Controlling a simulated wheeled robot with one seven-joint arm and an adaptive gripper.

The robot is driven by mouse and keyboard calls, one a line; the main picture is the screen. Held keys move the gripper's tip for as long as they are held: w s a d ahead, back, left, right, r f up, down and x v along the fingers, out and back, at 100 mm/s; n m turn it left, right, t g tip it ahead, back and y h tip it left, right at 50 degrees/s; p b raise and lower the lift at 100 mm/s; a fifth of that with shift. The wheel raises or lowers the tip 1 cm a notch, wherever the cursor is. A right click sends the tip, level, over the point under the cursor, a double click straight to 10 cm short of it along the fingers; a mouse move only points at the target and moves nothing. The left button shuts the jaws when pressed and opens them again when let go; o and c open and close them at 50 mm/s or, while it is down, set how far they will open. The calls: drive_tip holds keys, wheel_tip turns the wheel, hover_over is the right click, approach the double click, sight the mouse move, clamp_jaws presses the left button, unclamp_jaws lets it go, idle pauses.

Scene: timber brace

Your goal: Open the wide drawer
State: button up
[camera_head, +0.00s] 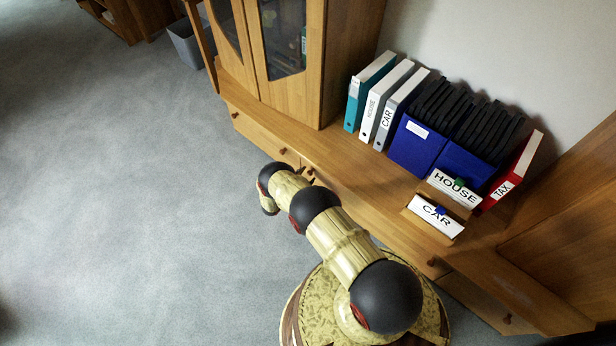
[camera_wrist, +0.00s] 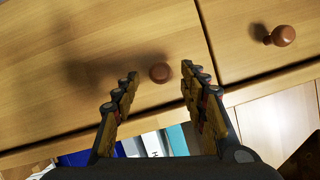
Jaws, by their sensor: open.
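The wide drawer (camera_head: 354,199) is a long wooden front in the low cabinet, partly covered by my arm in the head view. It appears closed, its front in line with its neighbour. It fills the left of the wrist view (camera_wrist: 60,75), with a round brown knob (camera_wrist: 160,72) near its end. My gripper (camera_wrist: 159,70) is open, its fingertips on either side of this knob with a gap at each side. No contact shows. In the head view my arm hides most of the gripper.
A neighbouring drawer has its own knob (camera_wrist: 283,36), apart from my fingers. Binders (camera_head: 372,105), blue files (camera_head: 416,145) and label cards (camera_head: 436,216) stand on the cabinet top. A glass-door cupboard (camera_head: 289,85) stands at its left. The carpet (camera_head: 130,200) is clear at left.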

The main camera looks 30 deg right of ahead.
drive_tip(key=shift+x, duration=1.05)
drive_tip(key=shift+c, duration=1.2)
clamp_jaws()
